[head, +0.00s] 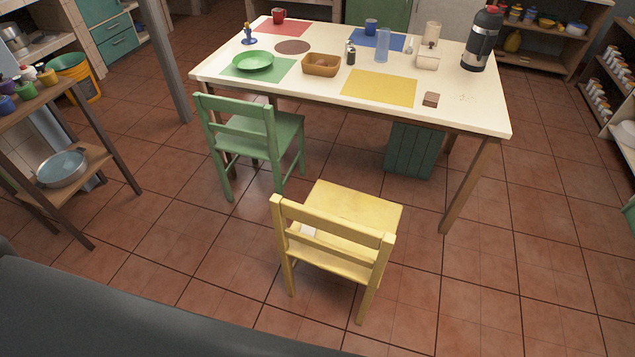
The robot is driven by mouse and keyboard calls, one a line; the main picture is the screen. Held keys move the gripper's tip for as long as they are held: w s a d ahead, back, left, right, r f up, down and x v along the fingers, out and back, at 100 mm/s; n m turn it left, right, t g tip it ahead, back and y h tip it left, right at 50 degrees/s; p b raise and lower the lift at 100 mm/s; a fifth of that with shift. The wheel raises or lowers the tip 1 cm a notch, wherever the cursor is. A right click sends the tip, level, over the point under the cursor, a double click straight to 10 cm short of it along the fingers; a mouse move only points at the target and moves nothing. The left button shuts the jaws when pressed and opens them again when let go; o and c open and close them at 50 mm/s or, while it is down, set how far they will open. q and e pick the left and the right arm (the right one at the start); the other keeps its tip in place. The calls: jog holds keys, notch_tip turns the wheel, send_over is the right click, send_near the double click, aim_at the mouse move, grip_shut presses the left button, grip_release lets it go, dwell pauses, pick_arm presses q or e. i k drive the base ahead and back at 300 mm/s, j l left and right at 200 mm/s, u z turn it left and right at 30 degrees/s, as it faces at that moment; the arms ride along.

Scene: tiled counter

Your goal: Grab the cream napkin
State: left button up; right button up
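A small pale, whitish piece (308,231) shows through the gap in the backrest of the yellow chair (352,206), at the left rear of its seat. It may be the cream napkin, but it is partly hidden by the slats and too small to tell. Another pale patch (261,100) shows behind the top of the green chair (240,125), at the table edge; I cannot tell what it is. No other cloth that is clearly a cream napkin shows. Neither of my grippers is in view.
A cream table (440,115) stands ahead with coloured mats, a green plate (253,61), a brown basket (321,64) and a black-topped flask (482,40). A shelf stand (50,110) is at left. The tiled floor right of the yellow chair is clear.

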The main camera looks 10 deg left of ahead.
aim_at(307, 230)
jog(key=l+u, duration=0.4)
jog(key=k+l+u, duration=0.1)
jog(key=l+u, duration=0.2)
jog(key=u, duration=0.15)
jog(key=z, duration=0.5)
jog(key=j+z, duration=0.2)
jog(key=z, duration=0.3)
jog(key=i+j+z, duration=0.1)
jog(key=z, duration=0.4)
jog(key=j+z, duration=0.7)
jog(key=k+j+z, duration=0.15)
jog(key=j, duration=0.15)
jog(key=j+z, duration=0.1)
jog(key=j, duration=0.25)
jog(key=k+j+z, duration=0.15)
jog(key=k+j, duration=0.15)
jog(key=j, duration=0.25)
jog(key=k+j, duration=0.15)
jog(key=j, duration=0.25)
jog(key=k+j, duration=0.1)
jog(key=j, duration=0.3)
jog(key=k+j, duration=0.15)
jog(key=j, duration=0.2)
jog(key=z, duration=0.05)
